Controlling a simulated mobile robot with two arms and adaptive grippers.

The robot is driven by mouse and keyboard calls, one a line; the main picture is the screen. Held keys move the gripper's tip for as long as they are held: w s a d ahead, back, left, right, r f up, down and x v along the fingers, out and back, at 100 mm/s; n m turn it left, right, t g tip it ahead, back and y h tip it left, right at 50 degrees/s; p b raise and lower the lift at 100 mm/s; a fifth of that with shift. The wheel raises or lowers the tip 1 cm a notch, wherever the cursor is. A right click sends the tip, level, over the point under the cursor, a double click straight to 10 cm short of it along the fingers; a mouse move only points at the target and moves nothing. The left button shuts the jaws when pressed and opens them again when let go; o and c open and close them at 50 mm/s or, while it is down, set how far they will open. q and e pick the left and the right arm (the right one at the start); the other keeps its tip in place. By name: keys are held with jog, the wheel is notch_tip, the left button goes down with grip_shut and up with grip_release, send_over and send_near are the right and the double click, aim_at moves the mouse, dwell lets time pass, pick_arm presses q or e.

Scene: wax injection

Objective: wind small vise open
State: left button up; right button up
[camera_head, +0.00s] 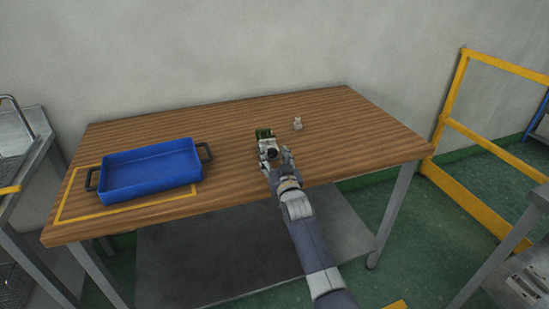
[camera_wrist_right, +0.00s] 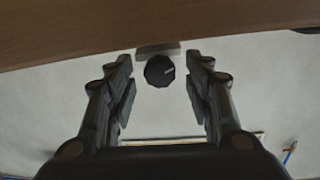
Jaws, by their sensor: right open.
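The small vise (camera_head: 263,134) stands on the wooden table, right of its middle; its green part shows just behind my right gripper, which hides much of the rest. In the right wrist view a black faceted knob (camera_wrist_right: 159,72) with a pale mark sits in front of a grey block (camera_wrist_right: 158,47). My right gripper (camera_head: 276,155) is open over the table's front part. Its two fingers stand on either side of the knob, with a visible gap on each side. My left gripper is not in view.
A blue tray (camera_head: 150,186) with dark handles lies at the left of the wooden table (camera_head: 350,139), within a yellow outline. A small pale object (camera_head: 298,124) stands right of the vise. The table's right part is clear. A yellow rail (camera_head: 455,95) stands beyond its right end.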

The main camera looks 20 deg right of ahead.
jog(key=shift+c, duration=0.4)
jog(key=c, duration=1)
